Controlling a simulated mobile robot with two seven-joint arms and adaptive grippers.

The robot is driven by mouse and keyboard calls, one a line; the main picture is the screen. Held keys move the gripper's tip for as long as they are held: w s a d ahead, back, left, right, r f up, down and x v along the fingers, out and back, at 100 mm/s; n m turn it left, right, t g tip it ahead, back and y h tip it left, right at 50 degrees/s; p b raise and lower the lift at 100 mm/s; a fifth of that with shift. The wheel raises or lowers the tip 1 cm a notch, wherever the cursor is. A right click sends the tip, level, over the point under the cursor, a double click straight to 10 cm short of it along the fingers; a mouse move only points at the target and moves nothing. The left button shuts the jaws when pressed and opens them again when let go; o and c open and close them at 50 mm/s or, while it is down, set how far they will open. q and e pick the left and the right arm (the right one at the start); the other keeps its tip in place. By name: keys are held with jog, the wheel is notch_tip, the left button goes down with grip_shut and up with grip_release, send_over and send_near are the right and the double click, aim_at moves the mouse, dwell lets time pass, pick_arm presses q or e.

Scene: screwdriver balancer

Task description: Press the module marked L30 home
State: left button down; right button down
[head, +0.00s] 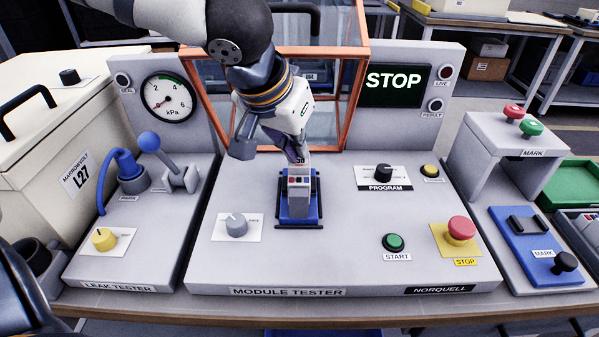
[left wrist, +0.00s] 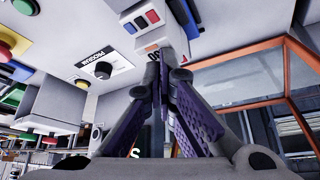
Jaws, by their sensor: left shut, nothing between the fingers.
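The module (head: 299,187) is a small light grey block standing in a blue cradle (head: 299,215) on the module tester. In the left wrist view the module (left wrist: 143,20) shows blue, dark and red marks on one face and a partly hidden marking that seems to end in 30. My left gripper (head: 300,158) is shut and empty, pointing down at the module's top. In the left wrist view its purple fingertips (left wrist: 165,55) are together at the module's end; whether they touch it I cannot tell. My right gripper is out of view.
An orange-framed clear guard (head: 340,105) stands behind the module. The tester panel has a grey knob (head: 236,225), a program knob (head: 384,172), a green start button (head: 393,242) and a red stop button (head: 460,229). The display (head: 394,82) reads STOP. The leak tester (head: 130,255) is at left.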

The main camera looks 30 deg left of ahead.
pick_arm(q)
jog(key=shift+f, duration=0.2)
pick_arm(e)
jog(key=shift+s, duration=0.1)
pick_arm(q)
jog(key=shift+r, duration=0.15)
notch_tip(320, 180, up, 3)
jog(key=shift+f, duration=0.15)
jog(key=shift+r, duration=1.1)
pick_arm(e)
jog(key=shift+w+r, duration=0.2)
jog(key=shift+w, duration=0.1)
